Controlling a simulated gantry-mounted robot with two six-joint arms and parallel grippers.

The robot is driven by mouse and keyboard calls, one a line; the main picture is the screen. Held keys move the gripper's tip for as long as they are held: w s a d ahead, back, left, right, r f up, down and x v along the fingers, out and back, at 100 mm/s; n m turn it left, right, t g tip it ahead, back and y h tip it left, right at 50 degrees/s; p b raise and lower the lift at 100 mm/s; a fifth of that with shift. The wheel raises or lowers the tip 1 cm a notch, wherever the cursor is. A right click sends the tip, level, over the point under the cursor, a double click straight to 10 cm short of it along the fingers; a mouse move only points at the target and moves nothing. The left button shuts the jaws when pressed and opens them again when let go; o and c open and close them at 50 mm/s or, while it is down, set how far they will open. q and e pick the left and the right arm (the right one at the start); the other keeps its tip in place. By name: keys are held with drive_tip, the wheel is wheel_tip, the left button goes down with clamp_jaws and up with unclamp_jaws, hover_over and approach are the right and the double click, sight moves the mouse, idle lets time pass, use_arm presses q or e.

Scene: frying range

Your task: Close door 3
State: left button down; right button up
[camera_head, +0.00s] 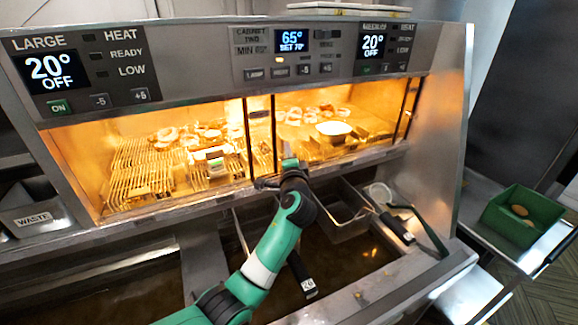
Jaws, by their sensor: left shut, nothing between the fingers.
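The lit heated cabinet (200,199) spans the middle of the view. Dark upright door edges stand at its centre (247,138) and at its right end (402,108). I see no number on any door, so I cannot tell which one is door 3, or how far each door is open. My left gripper (266,184) is at the cabinet's lower front edge, near the foot of the centre door edges. It is shut with nothing in it. Whether it touches a door is unclear. My right gripper is not in view.
Food and wire racks (140,170) sit inside the cabinet. Below are fryer vats with a basket (345,222) and black handles (397,230). A green bin (522,215) stands on the right counter, and a WASTE bin (33,217) is at left.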

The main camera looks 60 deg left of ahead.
sight(274, 141)
use_arm(q)
drive_tip(key=shift+w+a+r+p, duration=0.15)
drive_tip(key=shift+a+p, duration=0.25)
drive_tip(key=shift+a, duration=0.55)
drive_tip(key=shift+s+a+f+p, duration=0.15)
drive_tip(key=shift+s+p, duration=0.1)
drive_tip(key=shift+s, duration=0.3)
drive_tip(key=shift+s+d+f+p, duration=0.15)
drive_tip(key=shift+s+p, duration=0.15)
drive_tip(key=shift+s, duration=0.3)
drive_tip(key=shift+s+a+f+p, duration=0.15)
drive_tip(key=shift+s+p, duration=0.1)
drive_tip(key=shift+s, duration=0.3)
